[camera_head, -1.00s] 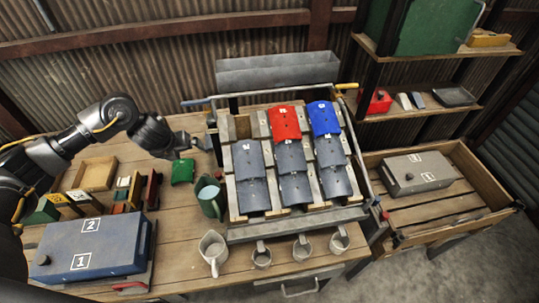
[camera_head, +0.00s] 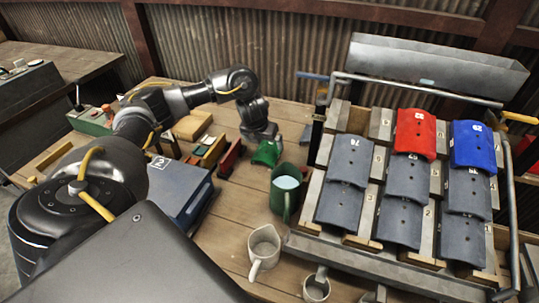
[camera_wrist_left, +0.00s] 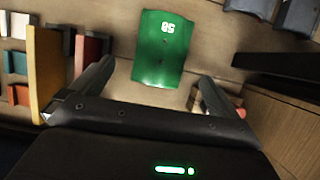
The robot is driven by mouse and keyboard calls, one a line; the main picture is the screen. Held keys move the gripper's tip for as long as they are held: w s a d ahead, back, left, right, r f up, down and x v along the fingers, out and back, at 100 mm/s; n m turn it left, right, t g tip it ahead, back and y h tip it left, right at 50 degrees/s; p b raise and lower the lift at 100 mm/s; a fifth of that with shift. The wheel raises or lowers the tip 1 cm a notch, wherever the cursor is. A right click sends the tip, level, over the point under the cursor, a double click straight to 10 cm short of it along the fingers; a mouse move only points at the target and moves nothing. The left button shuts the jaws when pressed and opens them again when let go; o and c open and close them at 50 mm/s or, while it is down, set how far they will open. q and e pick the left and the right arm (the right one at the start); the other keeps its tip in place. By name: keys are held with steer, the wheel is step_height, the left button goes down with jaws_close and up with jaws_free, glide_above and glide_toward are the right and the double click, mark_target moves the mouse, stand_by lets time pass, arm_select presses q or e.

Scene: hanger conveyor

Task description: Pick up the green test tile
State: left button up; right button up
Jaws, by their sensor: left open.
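The green tile (camera_head: 267,153) lies on the wooden table, left of the green pitcher. In the left wrist view the green tile (camera_wrist_left: 159,52) shows almost whole, with white digits on it. My left gripper (camera_head: 264,138) is right by the tile, its hand partly in front of it in the head view. In the left wrist view my left gripper (camera_wrist_left: 157,72) is open, one finger toward each side of the tile's near edge, with nothing between the pads. Whether the fingers touch the tile cannot be told. My right gripper is not in view.
A green pitcher (camera_head: 284,192) stands close to the tile's right. A sloped rack (camera_head: 335,145) holds grey, red and blue tiles. A blue case (camera_head: 178,188) and small coloured blocks (camera_head: 208,150) lie to the left. A light mug (camera_head: 264,247) stands in front.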

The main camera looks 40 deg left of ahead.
mark_target(267, 150)
arm_select(q)
steer(key=x, duration=0.3)
steer(key=shift+w, duration=0.1)
steer(key=shift+d+x, duration=0.2)
steer(key=shift+x, duration=2.4)
steer(key=shift+c, duration=0.4)
steer(key=c, duration=1)
